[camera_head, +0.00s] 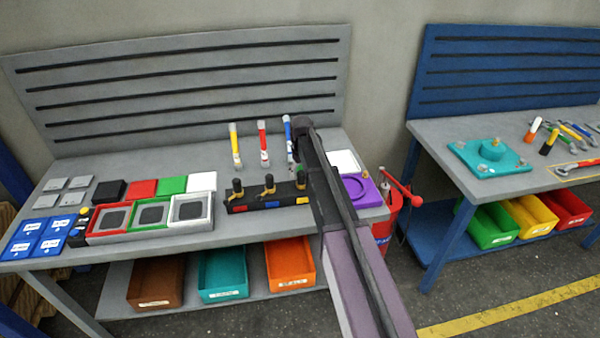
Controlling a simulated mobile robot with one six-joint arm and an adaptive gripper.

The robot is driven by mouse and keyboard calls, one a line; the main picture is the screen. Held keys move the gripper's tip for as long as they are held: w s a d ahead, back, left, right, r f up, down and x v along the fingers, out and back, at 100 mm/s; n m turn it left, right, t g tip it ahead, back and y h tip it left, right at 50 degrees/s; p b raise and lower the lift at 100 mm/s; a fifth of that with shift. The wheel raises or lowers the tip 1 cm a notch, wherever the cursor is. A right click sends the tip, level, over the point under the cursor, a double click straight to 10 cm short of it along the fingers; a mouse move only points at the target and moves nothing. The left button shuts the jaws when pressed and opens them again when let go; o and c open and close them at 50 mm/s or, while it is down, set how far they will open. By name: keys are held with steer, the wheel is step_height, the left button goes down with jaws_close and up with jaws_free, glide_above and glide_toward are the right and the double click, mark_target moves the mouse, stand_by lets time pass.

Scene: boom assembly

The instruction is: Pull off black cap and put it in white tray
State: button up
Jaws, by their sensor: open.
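A black block (262,202) on the grey bench holds a row of brass-coloured fittings topped with black caps. The left cap (237,186) and the middle cap (269,180) show clearly. The right one (300,172) is close beside my arm. A white tray (191,208) with a grey inside stands left of the block, at the end of a row of trays. My gripper (303,135) is open at the dark far end of my arm, around the right end of the block. Its fingertips are hard to make out. I cannot tell whether it touches a cap.
Red (109,222) and green (151,215) trays stand left of the white one. Three upright markers stand behind the block. A white square piece (347,162) and a purple part (359,188) lie right of my arm. A blue bench (440,130) stands farther right.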

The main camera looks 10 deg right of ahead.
steer(key=shift+f+b, duration=0.9)
steer(key=shift+f, duration=0.3)
jaws_close()
